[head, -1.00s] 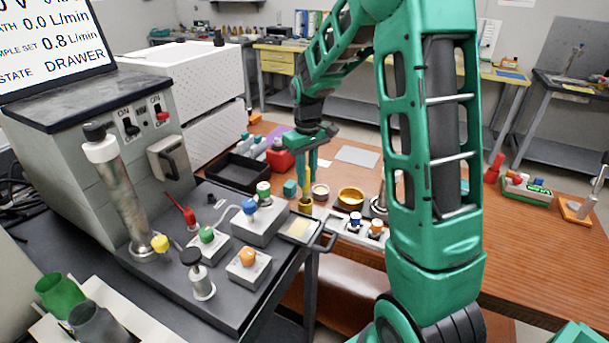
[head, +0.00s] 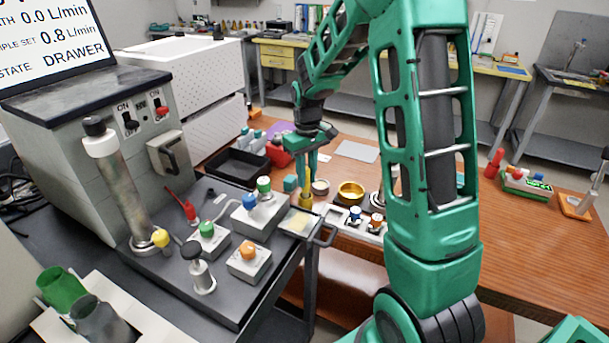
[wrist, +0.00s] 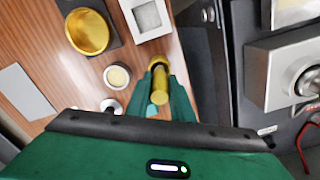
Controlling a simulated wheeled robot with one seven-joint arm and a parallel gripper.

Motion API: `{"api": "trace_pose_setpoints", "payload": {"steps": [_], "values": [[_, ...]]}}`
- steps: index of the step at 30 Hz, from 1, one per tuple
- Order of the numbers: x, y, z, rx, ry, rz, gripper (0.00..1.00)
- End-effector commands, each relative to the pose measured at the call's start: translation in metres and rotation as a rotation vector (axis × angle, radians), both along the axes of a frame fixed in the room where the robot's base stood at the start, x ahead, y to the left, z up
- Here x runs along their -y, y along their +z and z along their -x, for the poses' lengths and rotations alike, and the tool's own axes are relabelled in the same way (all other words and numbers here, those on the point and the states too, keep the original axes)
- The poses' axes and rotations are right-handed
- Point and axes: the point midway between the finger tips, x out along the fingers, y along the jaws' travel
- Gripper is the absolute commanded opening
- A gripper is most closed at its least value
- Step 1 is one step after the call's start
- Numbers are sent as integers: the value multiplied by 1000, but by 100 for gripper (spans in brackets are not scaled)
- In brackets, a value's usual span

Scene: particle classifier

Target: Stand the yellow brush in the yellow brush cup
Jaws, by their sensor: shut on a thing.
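My gripper (head: 306,172) points straight down over the wooden table and is shut on the yellow brush (head: 307,188). The brush is upright between the fingers. In the wrist view my gripper (wrist: 161,88) also shows, with the brush's rounded yellow end (wrist: 160,97) towards the camera.
A brass bowl (head: 350,190) and a small round jar (head: 320,187) stand to the right.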

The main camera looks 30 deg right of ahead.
Motion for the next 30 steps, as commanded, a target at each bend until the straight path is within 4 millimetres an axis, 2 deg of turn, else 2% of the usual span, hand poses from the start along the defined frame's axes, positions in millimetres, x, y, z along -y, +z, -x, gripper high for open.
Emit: {"api": "trace_pose_setpoints", "payload": {"steps": [30], "values": [[0, -22, 0, -1, 0, 0, 0]]}}
